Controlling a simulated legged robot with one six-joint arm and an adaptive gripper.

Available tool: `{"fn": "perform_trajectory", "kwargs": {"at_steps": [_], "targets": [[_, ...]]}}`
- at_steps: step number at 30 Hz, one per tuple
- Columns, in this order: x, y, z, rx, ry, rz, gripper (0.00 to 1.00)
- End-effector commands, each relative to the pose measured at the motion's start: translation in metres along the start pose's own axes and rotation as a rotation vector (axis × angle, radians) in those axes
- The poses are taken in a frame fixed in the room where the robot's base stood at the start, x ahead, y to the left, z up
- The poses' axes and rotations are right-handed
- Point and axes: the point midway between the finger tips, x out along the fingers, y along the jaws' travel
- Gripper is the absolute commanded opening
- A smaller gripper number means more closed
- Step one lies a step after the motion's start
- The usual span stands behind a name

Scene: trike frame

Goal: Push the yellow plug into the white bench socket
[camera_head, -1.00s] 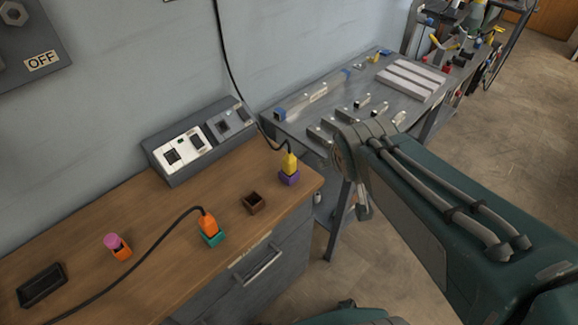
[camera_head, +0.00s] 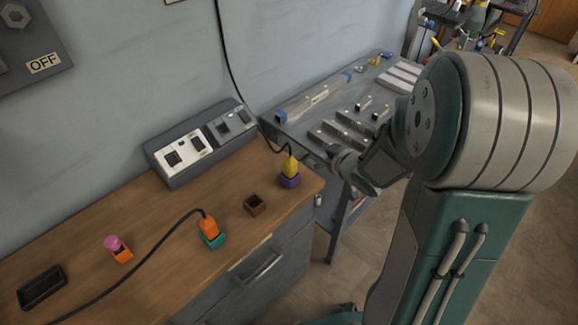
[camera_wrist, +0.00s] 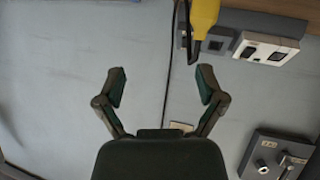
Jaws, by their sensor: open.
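The yellow plug (camera_head: 290,166) stands upright in a small purple holder (camera_head: 290,181) near the right end of the wooden bench, with a black cord rising from it. The white bench socket (camera_head: 184,149) is on the grey socket box against the wall. My gripper (camera_wrist: 161,84) is open and empty in the wrist view. The yellow plug (camera_wrist: 205,14) shows at the top of that view, right of centre and outside the jaws. The white socket (camera_wrist: 267,49) appears upper right there. In the head view my arm's end is right of the plug, its fingers not clearly visible.
An orange plug (camera_head: 208,226) with a cord stands in a teal holder. An empty brown holder (camera_head: 254,204), a pink-topped piece in an orange holder (camera_head: 118,248) and a black tray (camera_head: 41,287) are also on the bench. A metal table (camera_head: 290,123) with blocks stands behind right.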

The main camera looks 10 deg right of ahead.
Motion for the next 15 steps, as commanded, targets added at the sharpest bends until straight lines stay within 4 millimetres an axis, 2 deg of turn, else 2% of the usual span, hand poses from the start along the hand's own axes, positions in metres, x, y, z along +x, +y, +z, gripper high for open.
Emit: {"fn": "perform_trajectory", "kwargs": {"at_steps": [1,7,15], "targets": [[0.006,-0.004,0.009,0.011,0.017,-0.036,0.89],[0.017,-0.024,0.029,0.056,0.114,-0.178,0.89],[0.025,-0.036,0.034,0.083,0.166,-0.248,0.89]]}}
